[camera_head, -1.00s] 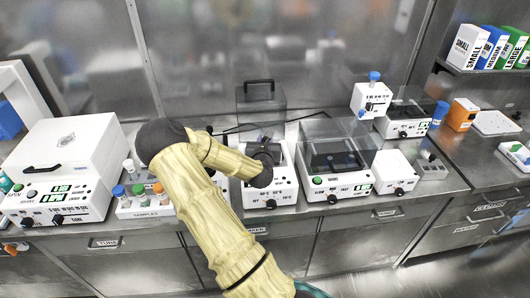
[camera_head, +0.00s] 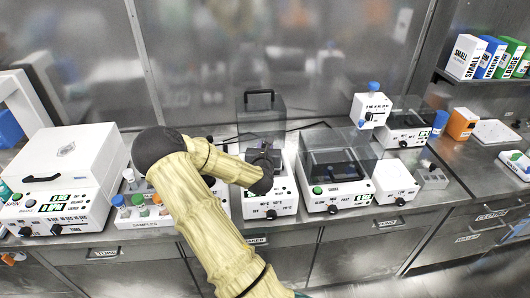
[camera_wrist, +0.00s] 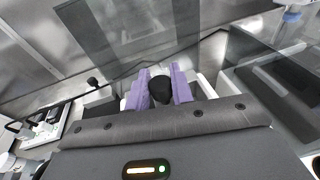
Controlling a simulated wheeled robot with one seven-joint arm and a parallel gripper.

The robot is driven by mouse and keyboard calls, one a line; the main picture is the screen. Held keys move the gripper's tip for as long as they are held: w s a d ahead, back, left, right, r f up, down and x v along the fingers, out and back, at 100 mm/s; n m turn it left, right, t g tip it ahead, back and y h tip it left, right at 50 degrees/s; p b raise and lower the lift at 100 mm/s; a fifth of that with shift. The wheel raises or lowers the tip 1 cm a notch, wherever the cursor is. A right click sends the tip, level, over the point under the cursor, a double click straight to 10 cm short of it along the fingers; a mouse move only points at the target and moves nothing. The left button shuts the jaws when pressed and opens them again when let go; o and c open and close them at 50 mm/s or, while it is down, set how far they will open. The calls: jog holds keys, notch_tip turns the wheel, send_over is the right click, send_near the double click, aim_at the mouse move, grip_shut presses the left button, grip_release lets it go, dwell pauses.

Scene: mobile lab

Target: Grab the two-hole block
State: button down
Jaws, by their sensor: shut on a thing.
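My gripper (camera_wrist: 159,88) is shut in the wrist view, with its two purple fingers on either side of a black rounded knob (camera_wrist: 160,87). No holes show on what it holds, so I cannot tell from its shape whether this is the two-hole block's handle. In the head view my gripper (camera_head: 265,148) is over the small white heater (camera_head: 268,209) with temperature labels, and my wrist hides most of its top. A small grey block (camera_head: 431,179) stands apart on the bench at the right; its hole count is too small to tell.
A white shaker (camera_head: 335,196) with a clear lid stands just right of the heater. A tube rack (camera_head: 145,219) with coloured caps and a large white machine (camera_head: 62,170) are at the left. A clear raised lid (camera_head: 261,112) stands behind the heater.

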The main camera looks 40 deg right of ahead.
notch_tip(320, 180, up, 9)
jog(key=shift+f, duration=0.2)
